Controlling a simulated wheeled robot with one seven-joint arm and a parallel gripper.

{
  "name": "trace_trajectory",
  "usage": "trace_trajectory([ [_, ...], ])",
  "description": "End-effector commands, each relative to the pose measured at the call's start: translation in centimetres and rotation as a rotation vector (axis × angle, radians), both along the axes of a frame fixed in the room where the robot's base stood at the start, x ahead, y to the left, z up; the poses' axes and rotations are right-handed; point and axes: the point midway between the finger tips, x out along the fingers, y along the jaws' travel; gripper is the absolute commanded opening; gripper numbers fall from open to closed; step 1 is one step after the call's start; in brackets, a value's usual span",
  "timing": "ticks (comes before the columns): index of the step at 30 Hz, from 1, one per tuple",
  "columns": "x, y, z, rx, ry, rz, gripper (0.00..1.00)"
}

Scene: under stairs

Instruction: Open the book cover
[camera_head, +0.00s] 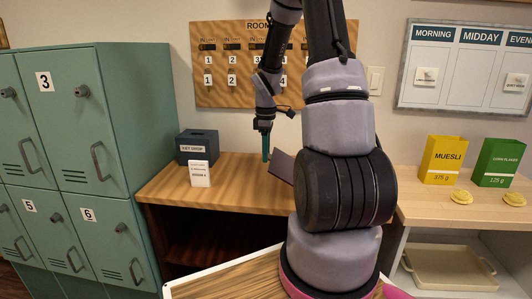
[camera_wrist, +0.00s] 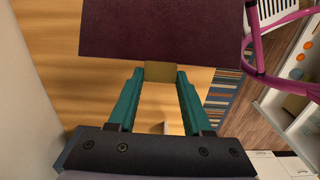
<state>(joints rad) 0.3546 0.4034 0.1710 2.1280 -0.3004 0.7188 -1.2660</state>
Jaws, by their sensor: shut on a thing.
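The book cover (camera_head: 282,166) is a dark maroon panel above the wooden shelf top in the head view. It looks tilted up there, and my arm hides the rest of the book. In the wrist view the maroon cover (camera_wrist: 160,30) spans the top of the picture, with a tan tab (camera_wrist: 160,72) at its near edge. My gripper (camera_wrist: 160,78) has its two teal fingers on either side of this tab and is shut on it. In the head view my gripper (camera_head: 266,155) is at the left edge of the cover.
The wooden shelf top (camera_head: 225,190) carries a dark key-drop box (camera_head: 197,147) and a white card (camera_head: 200,174) left of my gripper. Green lockers (camera_head: 85,130) stand at left. Muesli (camera_head: 443,160) and corn flakes boxes (camera_head: 498,162) stand right. A pink-purple frame (camera_wrist: 262,55) is beside the cover.

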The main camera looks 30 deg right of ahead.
Motion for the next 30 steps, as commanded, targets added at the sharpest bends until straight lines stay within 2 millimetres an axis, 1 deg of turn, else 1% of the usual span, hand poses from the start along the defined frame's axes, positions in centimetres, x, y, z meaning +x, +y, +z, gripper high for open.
trace_trajectory([
  [2,-0.2,-0.5,0.8,-0.002,-0.005,-0.003,0.00],
  [6,-1.1,-1.9,2.8,-0.003,-0.005,-0.003,0.00],
  [9,-1.7,-2.7,3.7,-0.003,-0.003,-0.003,0.00],
  [12,-1.9,-3.0,4.0,-0.003,-0.001,0.000,0.00],
  [19,-2.0,-3.0,3.9,-0.003,0.001,0.000,0.00],
  [20,-2.0,-3.0,3.9,-0.002,0.002,0.000,0.57],
  [21,-2.0,-3.0,3.9,-0.002,0.002,0.000,0.73],
  [22,-2.0,-3.0,3.9,-0.002,0.002,0.000,0.80],
  [30,-1.9,-2.9,3.9,-0.002,0.001,0.000,0.80],
])
